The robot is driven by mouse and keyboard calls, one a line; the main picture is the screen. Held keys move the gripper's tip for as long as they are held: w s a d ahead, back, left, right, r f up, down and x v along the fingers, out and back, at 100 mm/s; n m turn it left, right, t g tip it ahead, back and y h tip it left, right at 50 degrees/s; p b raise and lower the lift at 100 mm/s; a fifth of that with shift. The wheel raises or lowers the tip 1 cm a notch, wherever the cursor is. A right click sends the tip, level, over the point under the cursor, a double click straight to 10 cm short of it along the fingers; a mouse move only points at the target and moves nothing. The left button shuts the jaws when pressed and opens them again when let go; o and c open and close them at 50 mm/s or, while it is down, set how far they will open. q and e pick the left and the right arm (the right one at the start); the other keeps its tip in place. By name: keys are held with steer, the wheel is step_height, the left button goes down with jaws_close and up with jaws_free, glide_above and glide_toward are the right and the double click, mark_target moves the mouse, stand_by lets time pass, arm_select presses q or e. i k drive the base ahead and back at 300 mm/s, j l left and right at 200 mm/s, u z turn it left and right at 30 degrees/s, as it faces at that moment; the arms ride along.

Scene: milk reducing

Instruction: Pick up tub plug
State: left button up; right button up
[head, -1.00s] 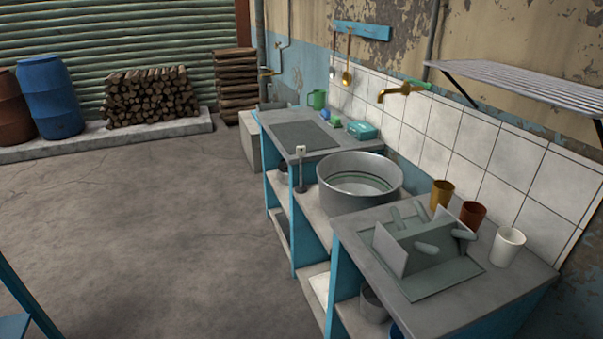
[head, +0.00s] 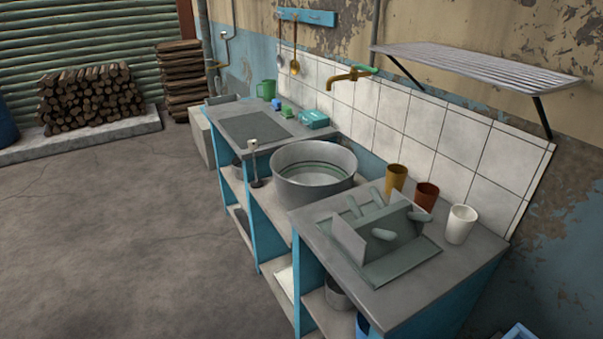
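A round grey metal tub (head: 313,171) sits in the middle of the blue-framed counter. At its left stands a slim upright piece with a pale top and a dark round base (head: 256,181); it may be the tub plug, but it is too small to tell for sure. The inside of the tub shows a greenish band and no clear plug. Neither of my grippers is in view.
A grey rack (head: 384,236) stands on the right worktop beside orange (head: 396,180), brown (head: 426,195) and white (head: 460,225) cups. A brass tap (head: 350,76) and slatted shelf (head: 475,70) are on the wall. The floor at left is open.

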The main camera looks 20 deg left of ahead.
mark_target(253, 144)
steer(key=i+j+z, duration=0.15)
steer(key=j+z, duration=0.15)
steer(key=j, duration=0.15)
steer(key=i+j+z, duration=0.15)
steer(key=j+z, duration=0.5)
steer(key=j, duration=0.25)
